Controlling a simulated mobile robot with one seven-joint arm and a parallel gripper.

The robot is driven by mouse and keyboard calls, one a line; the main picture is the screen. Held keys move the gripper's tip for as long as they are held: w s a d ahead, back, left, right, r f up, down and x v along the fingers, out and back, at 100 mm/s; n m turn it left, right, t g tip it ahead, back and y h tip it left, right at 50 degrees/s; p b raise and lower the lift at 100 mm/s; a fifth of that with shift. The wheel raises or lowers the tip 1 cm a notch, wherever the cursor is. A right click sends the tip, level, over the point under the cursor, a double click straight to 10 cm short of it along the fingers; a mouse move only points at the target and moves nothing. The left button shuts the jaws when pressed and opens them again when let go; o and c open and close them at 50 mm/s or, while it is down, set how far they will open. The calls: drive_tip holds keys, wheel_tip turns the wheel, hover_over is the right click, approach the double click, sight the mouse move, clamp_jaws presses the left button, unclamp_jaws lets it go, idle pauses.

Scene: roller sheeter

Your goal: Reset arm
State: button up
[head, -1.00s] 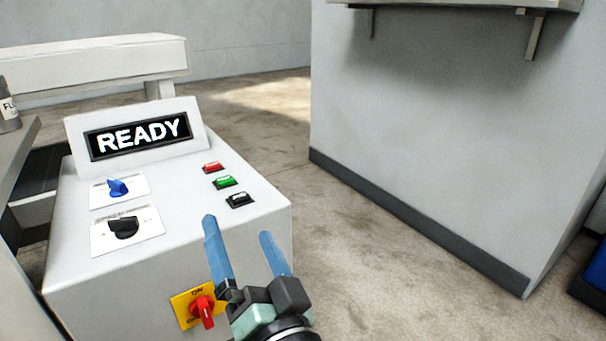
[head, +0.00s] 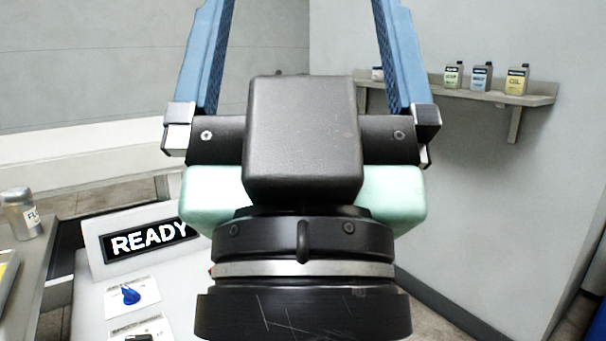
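My gripper (head: 300,20) fills the middle of the head view, close to the camera and pointing up. Its two blue fingers stand wide apart with nothing between them; their tips run past the top edge. Behind it at the lower left is the control panel (head: 90,300) with a display (head: 148,240) that reads READY. A blue knob (head: 130,294) and part of a black knob (head: 140,337) show on the panel. The panel's right part, with its buttons, is hidden behind my gripper.
A wall shelf (head: 540,97) at the right holds several small bottles (head: 481,77). A grey canister (head: 20,213) stands on a surface at the left edge. A light grey wall block (head: 500,210) fills the right side. Some floor shows at the lower right.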

wheel_tip(320, 180, up, 17)
drive_tip(key=p, duration=1.5)
drive_tip(key=shift+r, duration=0.15)
